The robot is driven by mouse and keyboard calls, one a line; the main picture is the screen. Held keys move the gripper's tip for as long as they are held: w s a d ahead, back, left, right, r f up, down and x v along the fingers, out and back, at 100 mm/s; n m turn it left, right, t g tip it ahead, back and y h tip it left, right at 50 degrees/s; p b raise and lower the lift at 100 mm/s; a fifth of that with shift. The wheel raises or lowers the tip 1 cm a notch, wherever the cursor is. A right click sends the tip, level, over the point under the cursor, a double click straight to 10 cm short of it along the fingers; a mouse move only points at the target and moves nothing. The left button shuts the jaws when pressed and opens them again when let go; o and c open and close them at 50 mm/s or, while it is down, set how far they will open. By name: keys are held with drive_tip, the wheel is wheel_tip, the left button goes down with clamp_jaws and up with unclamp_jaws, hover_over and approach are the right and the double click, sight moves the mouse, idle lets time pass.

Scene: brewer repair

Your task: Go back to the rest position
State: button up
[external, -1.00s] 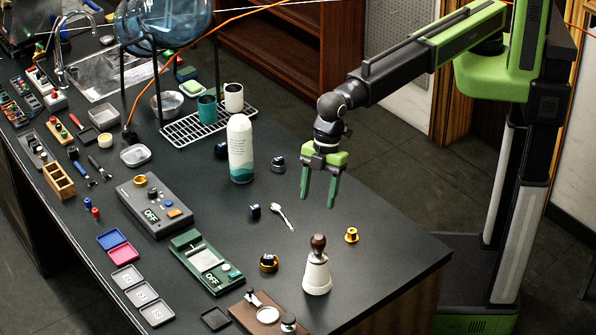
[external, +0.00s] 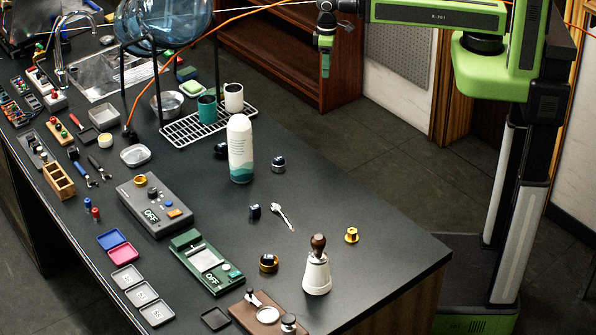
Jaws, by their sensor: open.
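My gripper (external: 325,62) is at the top of the external view, raised well above the table and near its far side, with the brown shelf behind it. Its green fingers point down and are seen nearly edge-on, one overlapping the other. It is open, and nothing shows between or below the fingers. My green and black arm reaches out level from the column at the right. The gripper touches nothing on the table.
The dark table (external: 375,215) has a clear right part. A white bottle (external: 241,150), a white tamper-like piece with a brown knob (external: 317,270), a small brush (external: 282,217), a grey OFF device (external: 155,205) and a green scale (external: 205,262) stand on it. A wire rack (external: 185,128) holds cups.

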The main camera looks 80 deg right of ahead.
drive_tip(key=shift+f, duration=0.1)
wheel_tip(320, 180, down, 21)
drive_tip(key=b, duration=2.1)
drive_tip(key=shift+f, duration=0.1)
